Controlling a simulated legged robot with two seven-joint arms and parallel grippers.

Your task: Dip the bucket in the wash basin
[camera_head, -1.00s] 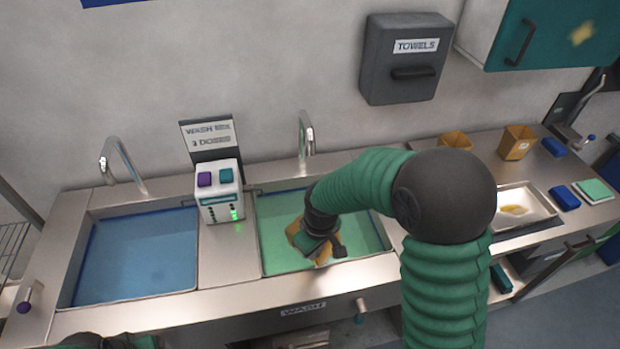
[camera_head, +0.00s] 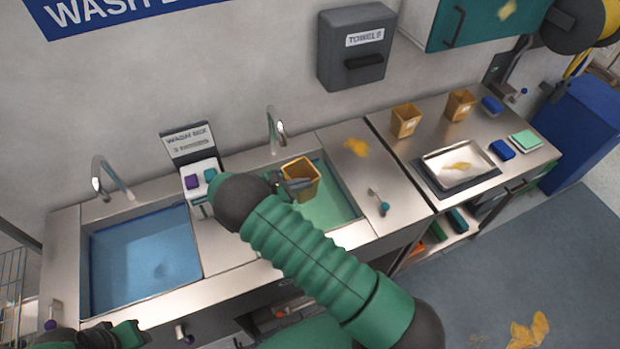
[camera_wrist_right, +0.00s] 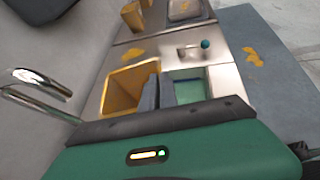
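The yellow bucket (camera_head: 301,178) is upright over the back of the wash basin with green water (camera_head: 330,205). My right gripper (camera_head: 291,187) is shut on the bucket's near side. In the right wrist view the open-topped bucket (camera_wrist_right: 128,88) shows beside the dark fingers, with green water to the right. I cannot tell whether its bottom touches the water. A second basin (camera_head: 145,258), with blue water, lies to the left. Part of my left gripper (camera_head: 122,336) shows at the bottom left; its fingers are unclear.
A dispenser (camera_head: 198,182) stands between the basins. A tap (camera_head: 275,128) rises behind the green basin. A yellow stain (camera_head: 356,147) and a teal-knobbed lever (camera_head: 379,202) are on the counter to the right. Two more yellow buckets (camera_head: 405,120) stand beyond, behind a tray (camera_head: 458,165).

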